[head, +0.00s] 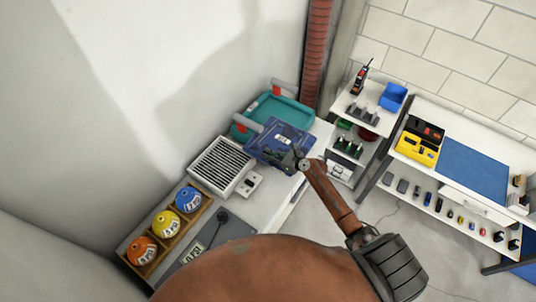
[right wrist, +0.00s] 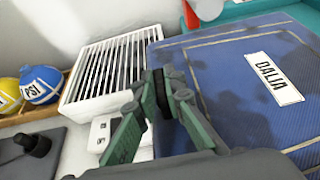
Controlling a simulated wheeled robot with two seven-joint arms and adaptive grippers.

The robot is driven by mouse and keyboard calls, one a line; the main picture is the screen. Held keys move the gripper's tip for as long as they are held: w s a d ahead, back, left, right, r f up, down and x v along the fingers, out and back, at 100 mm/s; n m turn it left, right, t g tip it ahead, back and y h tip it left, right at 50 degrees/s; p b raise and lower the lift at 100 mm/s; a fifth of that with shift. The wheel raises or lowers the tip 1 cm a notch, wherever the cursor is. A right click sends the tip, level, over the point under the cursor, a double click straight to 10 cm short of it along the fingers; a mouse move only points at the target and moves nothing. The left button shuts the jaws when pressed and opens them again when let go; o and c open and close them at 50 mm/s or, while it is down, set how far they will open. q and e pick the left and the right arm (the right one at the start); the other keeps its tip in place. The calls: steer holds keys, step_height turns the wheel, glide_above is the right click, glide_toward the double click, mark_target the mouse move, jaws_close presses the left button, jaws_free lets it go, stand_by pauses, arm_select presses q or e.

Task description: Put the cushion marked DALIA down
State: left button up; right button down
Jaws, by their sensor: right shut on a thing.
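The blue cushion marked DALIA (right wrist: 230,65) fills the right of the right wrist view, its white label facing the camera. In the head view the cushion (head: 293,132) is over the white bench, just in front of the teal tray (head: 262,106) and overlapping it in the picture. My right gripper (head: 287,159) is shut on the cushion's near left edge; its fingers (right wrist: 158,90) show in the right wrist view. I cannot tell whether the cushion touches the surface below. My left gripper is not in view.
A white slatted box (head: 222,165) stands close left of the cushion. A wooden rack (head: 160,246) with orange, yellow and blue balls is further left. A white shelf unit (head: 346,104) with small items stands to the right, and a workbench (head: 508,178) beyond it.

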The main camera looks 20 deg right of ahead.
steer(key=c, duration=2)
jaws_free()
